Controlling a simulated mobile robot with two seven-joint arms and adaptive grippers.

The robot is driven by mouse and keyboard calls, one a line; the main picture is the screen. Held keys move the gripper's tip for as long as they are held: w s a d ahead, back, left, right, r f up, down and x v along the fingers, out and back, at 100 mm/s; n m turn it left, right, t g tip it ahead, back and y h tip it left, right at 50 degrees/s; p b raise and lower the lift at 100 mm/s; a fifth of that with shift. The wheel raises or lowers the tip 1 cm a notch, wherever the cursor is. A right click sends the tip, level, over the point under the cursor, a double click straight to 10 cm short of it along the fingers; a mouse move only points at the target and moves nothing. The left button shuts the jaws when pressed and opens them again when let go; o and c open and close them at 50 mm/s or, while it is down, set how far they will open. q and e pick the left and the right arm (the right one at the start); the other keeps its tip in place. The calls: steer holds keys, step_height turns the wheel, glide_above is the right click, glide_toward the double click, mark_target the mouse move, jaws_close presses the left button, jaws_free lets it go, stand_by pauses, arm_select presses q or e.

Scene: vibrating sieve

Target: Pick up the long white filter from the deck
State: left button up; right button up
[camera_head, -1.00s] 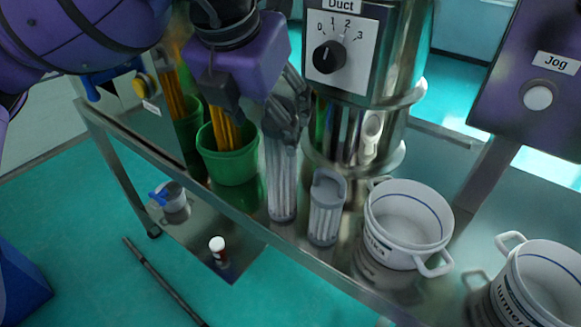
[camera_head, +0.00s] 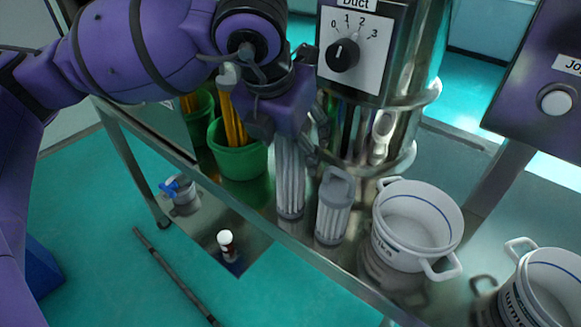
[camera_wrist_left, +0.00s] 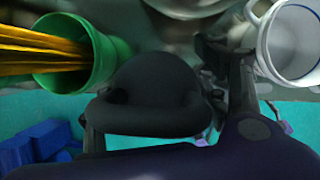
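The long white filter (camera_head: 289,185) stands upright on the metal deck (camera_head: 250,203), left of a shorter filter with a grey handled cap (camera_head: 334,207). My left gripper (camera_head: 297,128) is at its top, pointing down, and hides its upper end. In the left wrist view a dark rounded cap (camera_wrist_left: 150,90) lies between the fingers of my left gripper (camera_wrist_left: 165,112). The fingers are spread around it, with a gap at the right finger; contact cannot be made out. My right gripper is not in view.
A green bucket (camera_head: 237,160) with yellow sticks stands close to the left. A white pot (camera_head: 400,253) and another pot (camera_head: 520,300) stand to the right. The steel machine (camera_head: 385,100) rises right behind the filters. The deck's front edge is close.

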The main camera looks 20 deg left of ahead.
arm_select(q)
steer(key=c, duration=1.6)
steer(key=shift+o, duration=0.2)
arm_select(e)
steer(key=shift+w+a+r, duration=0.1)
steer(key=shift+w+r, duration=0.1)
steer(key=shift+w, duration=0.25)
